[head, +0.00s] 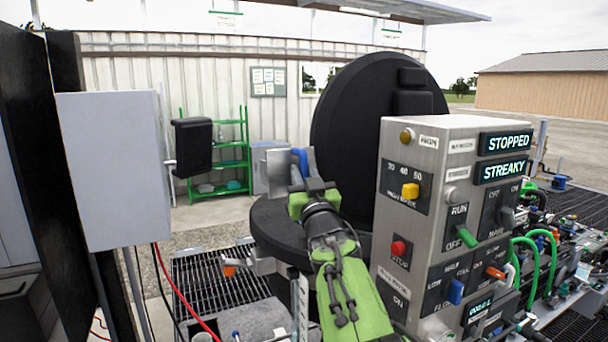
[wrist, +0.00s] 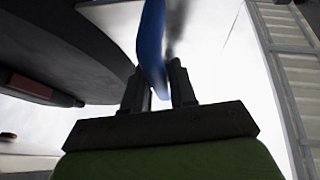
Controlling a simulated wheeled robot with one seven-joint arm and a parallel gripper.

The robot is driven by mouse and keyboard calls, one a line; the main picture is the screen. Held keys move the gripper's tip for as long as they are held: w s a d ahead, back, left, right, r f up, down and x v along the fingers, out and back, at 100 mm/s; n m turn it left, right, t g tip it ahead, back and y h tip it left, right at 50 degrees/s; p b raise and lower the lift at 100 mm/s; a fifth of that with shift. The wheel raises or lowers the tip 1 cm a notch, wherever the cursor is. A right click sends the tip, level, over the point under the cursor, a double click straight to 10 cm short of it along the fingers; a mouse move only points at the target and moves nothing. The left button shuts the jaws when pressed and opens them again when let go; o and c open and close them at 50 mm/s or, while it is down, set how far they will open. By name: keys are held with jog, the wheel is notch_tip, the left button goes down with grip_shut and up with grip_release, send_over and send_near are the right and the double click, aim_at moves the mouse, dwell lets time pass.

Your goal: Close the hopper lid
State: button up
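The hopper lid (head: 345,125) is a large black disc standing upright, raised above the round black hopper (head: 272,230). My gripper (head: 312,183) is in front of the lid's left edge, above the hopper. A blue curved piece (head: 299,160) stands at its fingertips, beside a pale grey plate (head: 276,166). In the wrist view, the fingers (wrist: 158,80) are close together with the blue piece (wrist: 152,45) between them. What the blue piece belongs to is unclear. My arm hides part of the hopper.
A steel control panel (head: 440,215) reading STOPPED and STREAKY stands close to the right of my arm. A grey box (head: 112,170) stands at left. Grating (head: 225,290) lies below the hopper. In the wrist view, a dark rounded body (wrist: 70,55) fills the upper left.

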jog(key=shift+f, duration=0.1)
grip_shut()
jog(key=w+a+n+g+p, duration=0.1)
jog(key=w+a+g, duration=0.2)
jog(key=w, duration=0.4)
jog(key=shift+w+f+g+h, duration=0.2)
jog(key=shift+f+g+h, duration=0.1)
jog(key=shift+g, duration=0.6)
jog(key=shift+o, duration=1.8)
grip_release()
jog(key=shift+s, duration=0.1)
